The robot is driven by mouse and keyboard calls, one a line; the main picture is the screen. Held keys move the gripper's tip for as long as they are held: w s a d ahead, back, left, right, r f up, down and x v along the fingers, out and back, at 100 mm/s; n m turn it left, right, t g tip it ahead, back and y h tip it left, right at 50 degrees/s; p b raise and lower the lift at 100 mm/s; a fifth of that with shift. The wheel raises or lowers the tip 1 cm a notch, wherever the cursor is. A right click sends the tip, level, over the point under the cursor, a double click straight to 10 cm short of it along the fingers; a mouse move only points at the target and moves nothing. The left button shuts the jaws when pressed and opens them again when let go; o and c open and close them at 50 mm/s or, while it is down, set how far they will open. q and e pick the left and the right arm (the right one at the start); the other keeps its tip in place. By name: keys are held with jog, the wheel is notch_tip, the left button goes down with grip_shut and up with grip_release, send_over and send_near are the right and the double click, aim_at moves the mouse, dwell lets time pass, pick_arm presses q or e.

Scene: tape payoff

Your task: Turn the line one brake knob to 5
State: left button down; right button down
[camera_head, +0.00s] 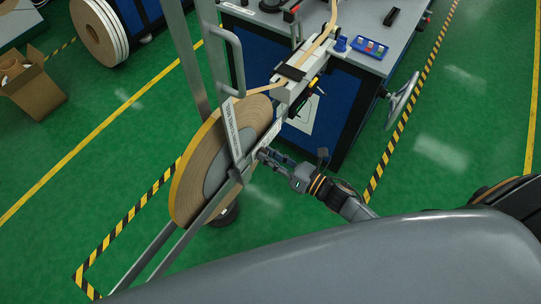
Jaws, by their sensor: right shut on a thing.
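A large tan tape reel (193,185) with a yellow edge hangs in a grey metal payoff stand (168,250) in the middle left. My right gripper (264,154) reaches in from the lower right to the right side of the stand, near the reel's hub. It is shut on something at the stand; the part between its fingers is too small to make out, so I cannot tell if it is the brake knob. The knob's scale and its numbers cannot be read. My left gripper is not in view.
A blue machine with a grey top (355,25) stands behind, with a handwheel (402,100) on its right side. A cardboard box (38,88) and more reels (98,30) are at the upper left. Green floor with striped lines is clear on the right.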

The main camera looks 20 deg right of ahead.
jog(key=shift+f+m+y+p, duration=0.15)
jog(key=shift+m+p, duration=0.1)
jog(key=shift+m, duration=8.2)
jog(key=shift+f+m+y+p, duration=0.15)
jog(key=shift+m+p, duration=0.1)
jog(key=shift+m, duration=8.2)
jog(key=shift+r, duration=0.1)
jog(key=c, duration=1.1)
grip_release()
